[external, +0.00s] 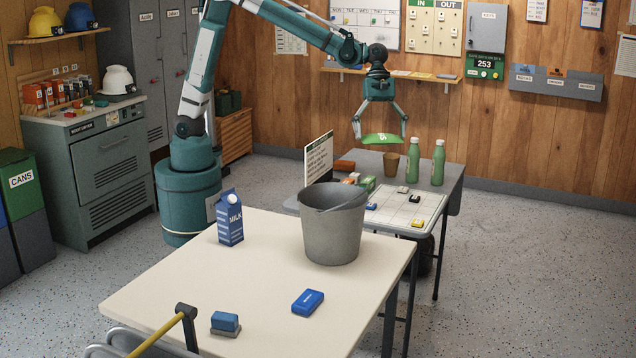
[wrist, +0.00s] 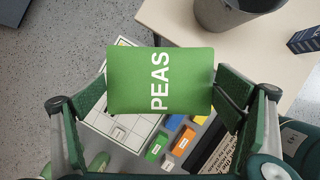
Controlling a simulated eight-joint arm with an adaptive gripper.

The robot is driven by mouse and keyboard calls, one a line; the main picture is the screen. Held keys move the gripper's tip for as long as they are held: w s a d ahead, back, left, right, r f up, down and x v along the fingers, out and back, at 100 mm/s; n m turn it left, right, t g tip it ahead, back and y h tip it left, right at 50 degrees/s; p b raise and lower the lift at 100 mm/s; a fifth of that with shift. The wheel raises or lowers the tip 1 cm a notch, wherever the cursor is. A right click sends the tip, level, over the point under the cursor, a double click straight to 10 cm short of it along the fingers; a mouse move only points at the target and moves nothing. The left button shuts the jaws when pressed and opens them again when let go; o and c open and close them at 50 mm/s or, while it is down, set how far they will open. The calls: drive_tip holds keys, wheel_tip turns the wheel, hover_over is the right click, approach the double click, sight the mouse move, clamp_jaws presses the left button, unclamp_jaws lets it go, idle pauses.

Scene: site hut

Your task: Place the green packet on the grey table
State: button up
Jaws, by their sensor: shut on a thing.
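My gripper (external: 380,136) is shut on the green packet (wrist: 135,85), which is marked PEAS. In the external view the green packet (external: 381,140) hangs between the fingertips, above the far part of the grey table (external: 453,185). It is held apart from the tabletop. In the wrist view the packet spans the space between both fingers and hides part of the table beneath. The grey table stands behind the cream table, partly hidden by the bucket.
The grey table bears a white grid board (external: 400,207) with small blocks, two green bottles (external: 438,163), a brown cup (external: 390,165), coloured boxes and an upright sign (external: 318,158). A grey bucket (external: 333,230) and milk carton (external: 230,220) stand on the cream table (external: 180,275).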

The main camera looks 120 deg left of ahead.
drive_tip(key=s+a+n, duration=0.2)
drive_tip(key=a, duration=1.3)
drive_tip(key=n+t+y, duration=0.2)
drive_tip(key=n, duration=0.3)
hover_over(367, 160)
wheel_tip(367, 160, down, 18)
drive_tip(key=shift+d+f, duration=0.2)
drive_tip(key=shift+w+f, duration=0.1)
drive_tip(key=shift+f+b, duration=0.8)
drive_tip(key=shift+f, duration=2.2)
